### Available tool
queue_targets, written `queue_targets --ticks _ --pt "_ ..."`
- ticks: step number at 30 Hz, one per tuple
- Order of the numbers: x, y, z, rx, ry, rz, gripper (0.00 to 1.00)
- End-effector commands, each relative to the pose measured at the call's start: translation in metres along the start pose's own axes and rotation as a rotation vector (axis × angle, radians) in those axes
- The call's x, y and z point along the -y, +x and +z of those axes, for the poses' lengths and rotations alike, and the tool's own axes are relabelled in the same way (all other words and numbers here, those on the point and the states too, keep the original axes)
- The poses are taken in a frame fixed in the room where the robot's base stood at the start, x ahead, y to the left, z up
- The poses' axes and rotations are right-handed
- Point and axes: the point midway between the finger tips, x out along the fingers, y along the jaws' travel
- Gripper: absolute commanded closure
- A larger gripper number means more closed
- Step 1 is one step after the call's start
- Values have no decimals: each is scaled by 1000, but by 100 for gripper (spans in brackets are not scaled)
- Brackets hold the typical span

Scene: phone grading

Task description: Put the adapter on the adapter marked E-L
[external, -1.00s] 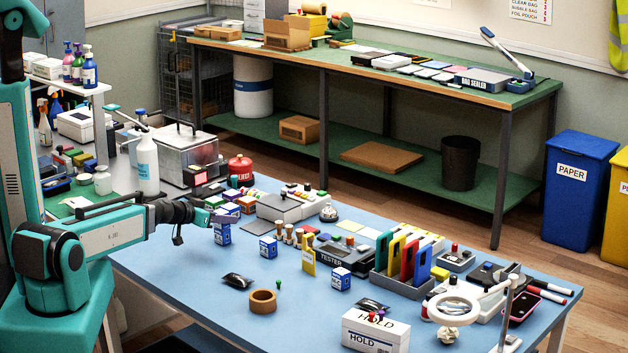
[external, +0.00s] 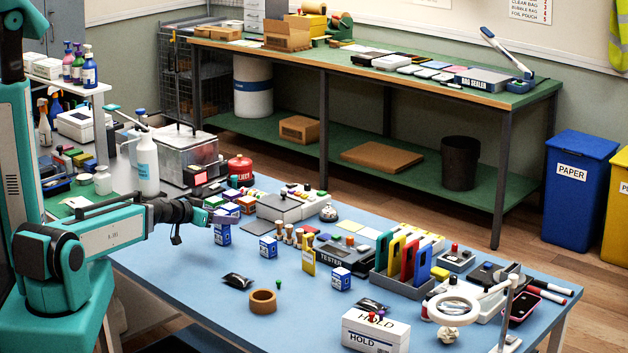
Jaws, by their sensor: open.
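Several small blue-and-white boxes, which look like the adapters, stand on the blue table. One box (external: 222,236) is directly below and beside my gripper (external: 224,218). Another box (external: 268,247) stands alone to its right, and a third box (external: 340,279) stands farther right, near the tester. More boxes (external: 230,210) are grouped just behind my gripper. The labels are too small to read, so I cannot tell which is E-L. My gripper is open at the table's left side; its fingertips are small and partly merge with the boxes, and whether they touch one is unclear.
A black pouch (external: 238,281) and a brown ring (external: 263,301) lie in front. Small stamps (external: 289,235), a yellow card (external: 308,261) and the tester (external: 335,253) stand to the right. A red canister (external: 241,170) is behind. The table's front left is clear.

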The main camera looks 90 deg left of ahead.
Motion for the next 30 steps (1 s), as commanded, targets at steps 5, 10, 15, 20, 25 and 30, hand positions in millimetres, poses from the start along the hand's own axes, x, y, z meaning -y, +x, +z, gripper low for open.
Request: queue_targets --ticks 5,10,15,20,25,30 --pt "-1 -14 2 -1 1 0 47" --pt "-1 -22 -2 1 -1 2 47" --pt "-1 -25 -2 2 -1 3 47" --pt "-1 -29 -3 1 0 4 47" --pt "-1 -33 -2 1 -1 4 47" --pt "0 -38 -2 1 -1 3 47"
